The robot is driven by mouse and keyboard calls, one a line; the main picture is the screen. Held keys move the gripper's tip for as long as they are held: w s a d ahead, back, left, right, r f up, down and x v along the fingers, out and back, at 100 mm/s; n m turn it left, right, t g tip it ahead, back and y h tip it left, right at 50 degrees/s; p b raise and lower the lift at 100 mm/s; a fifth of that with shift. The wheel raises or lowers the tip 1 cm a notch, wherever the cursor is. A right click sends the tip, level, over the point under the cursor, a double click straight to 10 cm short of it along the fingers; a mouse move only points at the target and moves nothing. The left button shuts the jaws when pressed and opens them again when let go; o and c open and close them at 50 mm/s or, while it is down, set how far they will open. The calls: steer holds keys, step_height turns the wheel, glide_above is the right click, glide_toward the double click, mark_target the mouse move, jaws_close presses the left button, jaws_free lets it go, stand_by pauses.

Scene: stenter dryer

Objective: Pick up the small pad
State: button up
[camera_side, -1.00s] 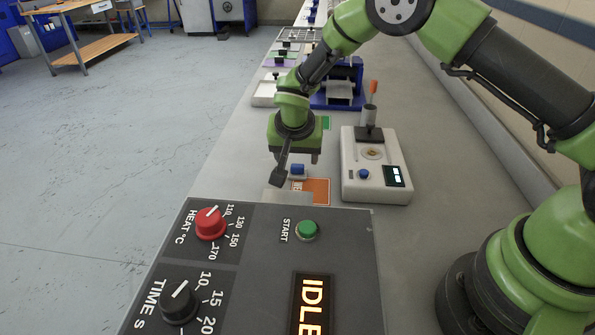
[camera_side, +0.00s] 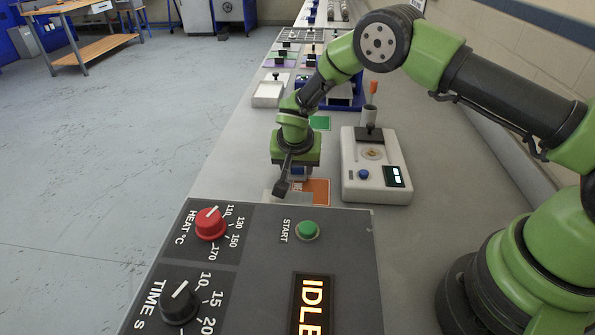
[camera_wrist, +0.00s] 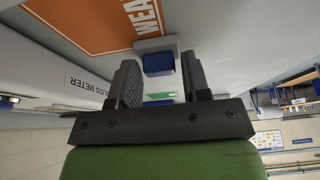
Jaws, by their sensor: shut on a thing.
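The small pad is a blue block with a grey part beside it. Its blue block (camera_wrist: 158,64) sits between my fingertips in the wrist view, and a little of the blue (camera_side: 300,171) shows under my gripper in the side view. My gripper (camera_wrist: 160,68) is shut on it. In the side view my gripper (camera_side: 297,173) points down, low over the bench beside the orange card. The wrist view shows the pad close to the orange card (camera_wrist: 85,22); I cannot tell whether it still touches the bench.
A white meter (camera_side: 348,180) with a lit display stands right of my gripper. The dark control panel (camera_side: 262,270) reading IDLE is in front. A green card (camera_side: 320,123), a white tray (camera_side: 267,95) and a blue machine (camera_side: 357,98) lie behind.

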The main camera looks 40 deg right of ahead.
steer(key=shift+r, duration=0.1)
step_height(320, 180, up, 10)
stand_by(0.4)
